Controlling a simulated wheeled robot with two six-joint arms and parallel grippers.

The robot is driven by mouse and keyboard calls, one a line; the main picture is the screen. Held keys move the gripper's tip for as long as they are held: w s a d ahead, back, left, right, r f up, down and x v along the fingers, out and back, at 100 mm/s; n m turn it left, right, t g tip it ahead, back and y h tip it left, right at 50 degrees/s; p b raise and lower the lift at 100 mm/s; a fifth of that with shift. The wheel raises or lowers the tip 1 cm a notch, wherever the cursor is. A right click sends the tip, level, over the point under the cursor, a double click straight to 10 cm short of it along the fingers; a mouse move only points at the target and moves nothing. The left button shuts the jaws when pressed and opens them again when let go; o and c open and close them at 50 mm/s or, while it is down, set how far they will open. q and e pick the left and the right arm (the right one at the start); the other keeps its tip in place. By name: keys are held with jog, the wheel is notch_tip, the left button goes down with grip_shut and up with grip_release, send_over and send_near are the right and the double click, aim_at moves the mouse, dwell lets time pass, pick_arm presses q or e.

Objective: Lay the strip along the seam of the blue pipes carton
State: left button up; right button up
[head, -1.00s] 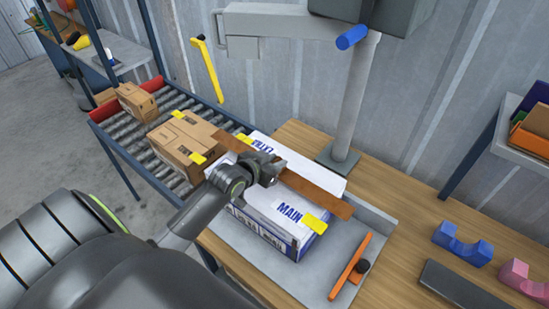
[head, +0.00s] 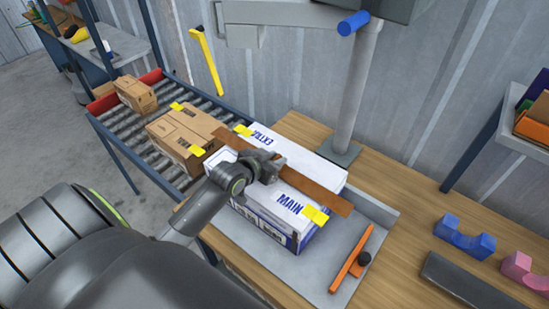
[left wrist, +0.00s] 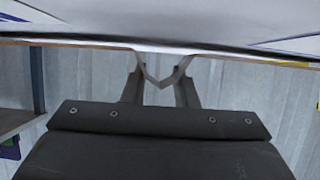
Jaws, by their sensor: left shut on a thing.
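The blue pipes carton (head: 265,222) is a white box with blue print, marked MAIN and EXTRA on top, in the middle of the head view. The long brown strip (head: 322,199) runs lengthwise over its top between the two words, covering the line there. Its ends reach past the carton. My left gripper (head: 268,169) is shut on the strip near its middle. In the left wrist view, the fingers (left wrist: 158,80) meet the thin strip edge (left wrist: 65,43) close to the white carton top. I cannot tell whether strip and carton touch. My right gripper is out of view.
The carton stands on a grey tray (head: 376,214) on the wooden bench. An orange-handled tool (head: 348,266) lies on the tray's right. Brown cartons (head: 185,137) sit on the roller conveyor at left. A grey post (head: 355,95) rises behind. Blue (head: 463,238) and pink cradles are at right.

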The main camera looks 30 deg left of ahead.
pick_arm(q)
jog(key=shift+f, duration=0.35)
jog(key=o, duration=1)
jog(key=shift+s, duration=0.1)
jog(key=b+v, duration=0.1)
jog(key=v, duration=1.6)
jog(key=shift+s+a+r, duration=0.1)
jog(key=shift+a+r, duration=0.05)
